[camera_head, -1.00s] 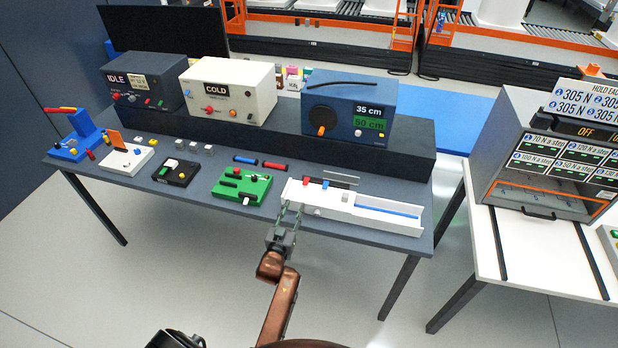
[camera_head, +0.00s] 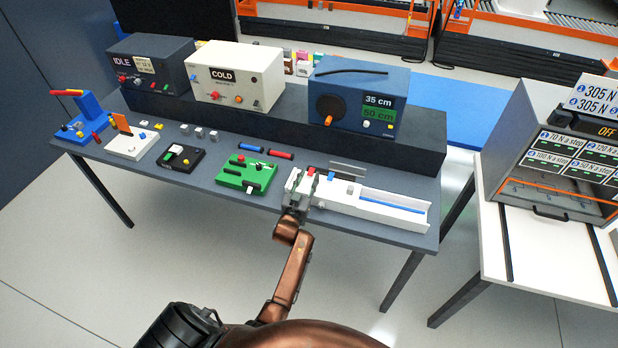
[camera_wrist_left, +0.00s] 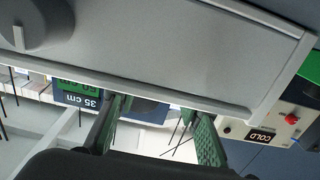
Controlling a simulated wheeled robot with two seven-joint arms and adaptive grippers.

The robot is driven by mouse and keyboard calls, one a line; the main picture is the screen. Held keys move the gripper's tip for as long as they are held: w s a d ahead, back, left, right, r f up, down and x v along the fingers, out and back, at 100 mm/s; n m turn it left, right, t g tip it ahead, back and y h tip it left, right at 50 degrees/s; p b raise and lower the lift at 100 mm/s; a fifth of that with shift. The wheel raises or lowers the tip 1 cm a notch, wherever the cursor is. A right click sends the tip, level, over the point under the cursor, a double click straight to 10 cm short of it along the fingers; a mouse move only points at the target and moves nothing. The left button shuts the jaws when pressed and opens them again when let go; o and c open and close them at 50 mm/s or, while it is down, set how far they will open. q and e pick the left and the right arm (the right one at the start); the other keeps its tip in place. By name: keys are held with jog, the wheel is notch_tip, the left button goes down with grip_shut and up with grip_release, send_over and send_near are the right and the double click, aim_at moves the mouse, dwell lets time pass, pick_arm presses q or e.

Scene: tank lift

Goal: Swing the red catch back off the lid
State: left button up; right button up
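A long white fixture (camera_head: 396,209) lies along the table's front right edge. The small red catch (camera_head: 311,171) is at the left part of its back side, beside a small blue part (camera_head: 331,176). A thin grey plate (camera_head: 347,168), possibly the lid, shows behind them; whether the catch lies over it is too small to tell. My left gripper (camera_head: 296,186) is at the fixture's left end, just left of the catch. In the left wrist view its green-padded fingers (camera_wrist_left: 160,112) are apart with nothing held, close to a large pale panel (camera_wrist_left: 160,50). My right gripper is out of view.
A green block (camera_head: 247,174) and red and blue rods (camera_head: 279,153) lie left of the fixture. A blue box (camera_head: 357,98) with a display stands behind on a black step (camera_head: 270,125). A white table (camera_head: 545,245) stands to the right.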

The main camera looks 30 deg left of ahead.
pick_arm(q)
jog(key=shift+w, duration=0.1)
jog(key=c, duration=0.6)
grip_shut()
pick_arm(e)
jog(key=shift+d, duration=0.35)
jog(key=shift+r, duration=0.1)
